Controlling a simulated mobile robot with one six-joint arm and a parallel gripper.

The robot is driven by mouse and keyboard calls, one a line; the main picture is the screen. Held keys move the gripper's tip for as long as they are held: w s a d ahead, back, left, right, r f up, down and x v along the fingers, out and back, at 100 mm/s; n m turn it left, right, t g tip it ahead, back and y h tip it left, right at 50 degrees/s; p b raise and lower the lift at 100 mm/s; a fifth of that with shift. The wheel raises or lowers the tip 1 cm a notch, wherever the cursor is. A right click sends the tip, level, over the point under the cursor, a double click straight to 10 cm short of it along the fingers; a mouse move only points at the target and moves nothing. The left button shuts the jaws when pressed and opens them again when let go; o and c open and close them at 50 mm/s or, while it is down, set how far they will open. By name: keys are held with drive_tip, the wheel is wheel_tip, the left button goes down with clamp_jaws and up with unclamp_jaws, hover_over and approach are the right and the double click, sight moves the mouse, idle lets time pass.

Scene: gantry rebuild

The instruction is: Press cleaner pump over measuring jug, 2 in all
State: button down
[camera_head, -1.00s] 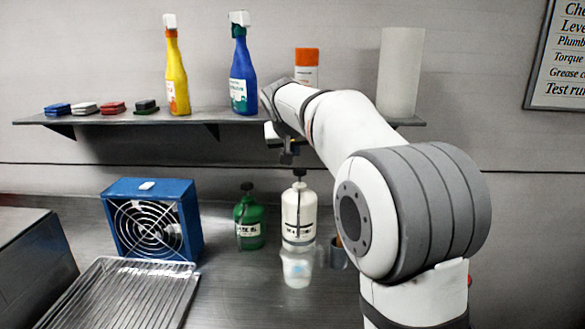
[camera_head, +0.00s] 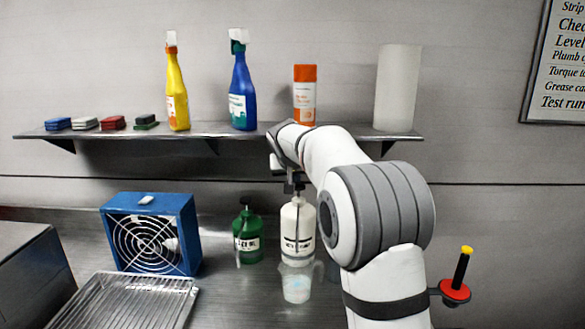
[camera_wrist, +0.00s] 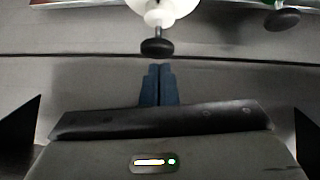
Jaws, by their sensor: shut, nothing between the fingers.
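A white pump bottle (camera_head: 298,230) with a dark pump head stands on the bench; its label is too blurred to read. The clear measuring jug (camera_head: 296,284) stands directly in front of it, with something pale bluish in its lower part. My gripper (camera_head: 294,186) is at the bottle's pump head, which it partly hides. In the wrist view my blue fingers (camera_wrist: 158,74) are shut together and empty. Their tips lie close to the black pump head (camera_wrist: 157,46) on its white collar; I cannot tell whether they touch.
A green pump bottle (camera_head: 247,236) stands just left of the white one. A blue fan box (camera_head: 152,234) and a wire-rack tray (camera_head: 125,302) are further left. A shelf (camera_head: 215,130) with spray bottles and a can runs above my gripper.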

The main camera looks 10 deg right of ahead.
sight(296, 189)
drive_tip(key=shift+x, duration=0.8)
drive_tip(key=shift+f, duration=0.1)
drive_tip(key=shift+s+f+b, duration=0.1)
drive_tip(key=shift+f+b, duration=1.35)
drive_tip(key=shift+f, duration=0.15)
drive_tip(key=p+v, duration=0.1)
drive_tip(key=v, duration=0.9)
drive_tip(key=shift+r, duration=0.25)
